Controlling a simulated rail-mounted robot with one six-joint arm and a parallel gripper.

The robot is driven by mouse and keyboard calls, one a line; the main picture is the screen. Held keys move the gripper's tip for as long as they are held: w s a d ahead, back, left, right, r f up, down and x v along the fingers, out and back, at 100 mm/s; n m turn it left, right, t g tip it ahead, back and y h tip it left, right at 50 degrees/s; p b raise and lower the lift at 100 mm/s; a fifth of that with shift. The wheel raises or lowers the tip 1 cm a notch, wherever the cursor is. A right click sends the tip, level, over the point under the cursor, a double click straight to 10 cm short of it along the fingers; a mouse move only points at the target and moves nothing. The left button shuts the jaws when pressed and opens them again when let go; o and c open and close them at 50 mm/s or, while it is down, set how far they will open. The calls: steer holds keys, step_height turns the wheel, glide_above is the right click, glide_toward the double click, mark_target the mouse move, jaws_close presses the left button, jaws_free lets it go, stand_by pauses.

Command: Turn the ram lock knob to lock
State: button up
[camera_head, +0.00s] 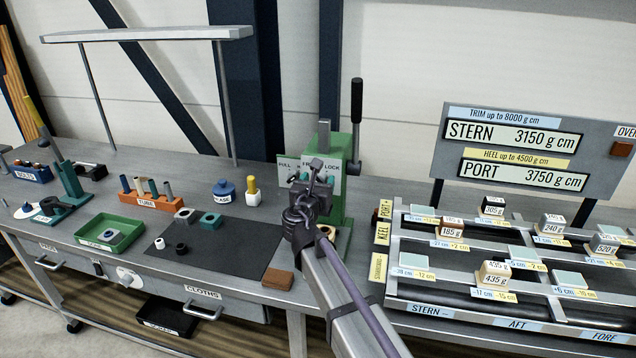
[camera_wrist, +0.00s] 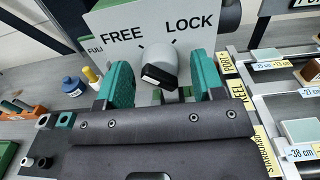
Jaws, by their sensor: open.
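The ram lock knob (camera_wrist: 158,58) is a grey knob with a black end. It sits on a light plate (camera_wrist: 105,25) marked FREE on the left and LOCK on the right. Short tick marks show by both words; I cannot tell for sure which one the knob points to. My gripper (camera_wrist: 161,78) is open, its teal pads to the left and right of the knob with gaps visible. In the head view, my gripper (camera_head: 316,178) is in front of the green press (camera_head: 336,205) and hides the knob and part of the plate (camera_head: 290,172).
A black-handled lever (camera_head: 356,110) rises at the press's right. Right stands a rack (camera_head: 395,270) with several weight blocks and a trim display (camera_head: 530,150). Left on the bench are a blue grease pot (camera_head: 224,194), a tube rack (camera_head: 150,200) and a green tray (camera_head: 95,245).

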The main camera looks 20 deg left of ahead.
steer(key=shift+c, duration=0.3)
steer(key=c, duration=0.9)
steer(key=shift+o, duration=0.2)
steer(key=shift+m, duration=0.5)
steer(key=m, duration=0.3)
steer(key=shift+m, duration=0.3)
steer(key=m, duration=0.4)
steer(key=shift+m, duration=0.3)
steer(key=m, duration=0.4)
steer(key=shift+m, duration=0.3)
steer(key=m, duration=0.4)
